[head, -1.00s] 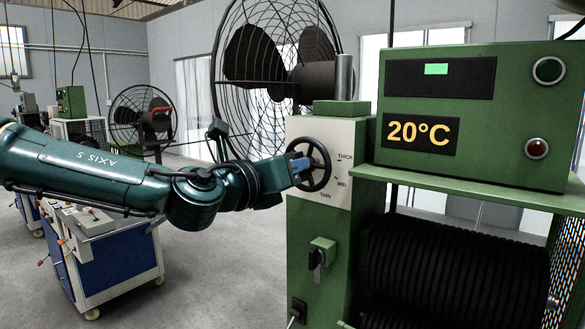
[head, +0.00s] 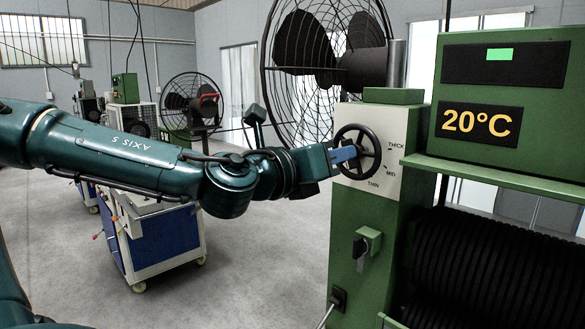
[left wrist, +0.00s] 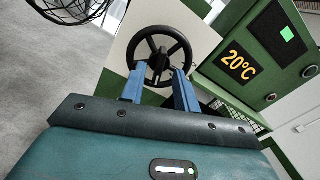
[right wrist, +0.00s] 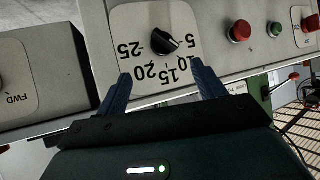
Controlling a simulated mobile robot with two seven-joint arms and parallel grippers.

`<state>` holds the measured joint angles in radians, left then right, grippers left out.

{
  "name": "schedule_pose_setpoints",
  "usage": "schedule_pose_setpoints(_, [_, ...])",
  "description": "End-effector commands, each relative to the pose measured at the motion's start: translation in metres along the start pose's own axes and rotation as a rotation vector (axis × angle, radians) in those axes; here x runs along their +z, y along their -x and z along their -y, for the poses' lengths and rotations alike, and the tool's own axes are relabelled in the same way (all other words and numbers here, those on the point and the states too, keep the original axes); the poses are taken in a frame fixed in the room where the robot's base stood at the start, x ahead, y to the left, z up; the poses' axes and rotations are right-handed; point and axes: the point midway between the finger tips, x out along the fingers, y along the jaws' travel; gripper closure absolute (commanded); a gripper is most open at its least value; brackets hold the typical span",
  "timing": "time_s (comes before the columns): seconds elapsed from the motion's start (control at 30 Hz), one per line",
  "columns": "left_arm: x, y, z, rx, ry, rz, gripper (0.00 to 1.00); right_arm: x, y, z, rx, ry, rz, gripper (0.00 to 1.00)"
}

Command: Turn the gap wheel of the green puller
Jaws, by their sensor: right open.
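The gap wheel (head: 357,152), a black spoked handwheel, is on the pale front plate of the green puller (head: 377,215), beside the marks THICK, MID and THIN. My left gripper (head: 343,154) reaches the wheel from the left in the head view. In the left wrist view its two blue fingers (left wrist: 160,84) stand apart with tips at the lower part of the wheel (left wrist: 160,56). Whether they press on it is unclear. My right gripper (right wrist: 161,80) is open and empty before a black knob (right wrist: 166,44) on a numbered dial; it is outside the head view.
A green display box (head: 507,100) reading 20°C juts out right of the wheel, above a black ribbed belt (head: 490,265). A switch (head: 365,247) is below the wheel. A caged fan (head: 300,60) stands behind. The right wrist view shows a red button (right wrist: 240,30).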

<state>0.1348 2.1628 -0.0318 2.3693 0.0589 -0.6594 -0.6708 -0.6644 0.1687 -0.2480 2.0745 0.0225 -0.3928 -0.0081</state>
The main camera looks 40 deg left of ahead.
Motion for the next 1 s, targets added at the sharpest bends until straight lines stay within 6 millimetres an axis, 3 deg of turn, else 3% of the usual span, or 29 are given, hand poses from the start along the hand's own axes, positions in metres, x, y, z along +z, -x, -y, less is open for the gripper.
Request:
schedule_pose_setpoints(0.43, [-0.001, 0.055, 0.000, -0.002, -0.002, 0.005, 0.69, 0.003, -0.004, 0.004, -0.013, 0.005, -0.021, 0.31])
schedule_pose_setpoints(0.6, [-0.006, 0.071, -0.003, 0.001, -0.010, 0.005, 0.69, 0.022, -0.019, 0.007, -0.034, -0.027, -0.045, 0.31])
schedule_pose_setpoints(1.0, [-0.001, 0.104, 0.000, 0.000, 0.000, 0.000, 0.69, 0.024, -0.025, 0.011, -0.056, -0.086, -0.080, 0.31])
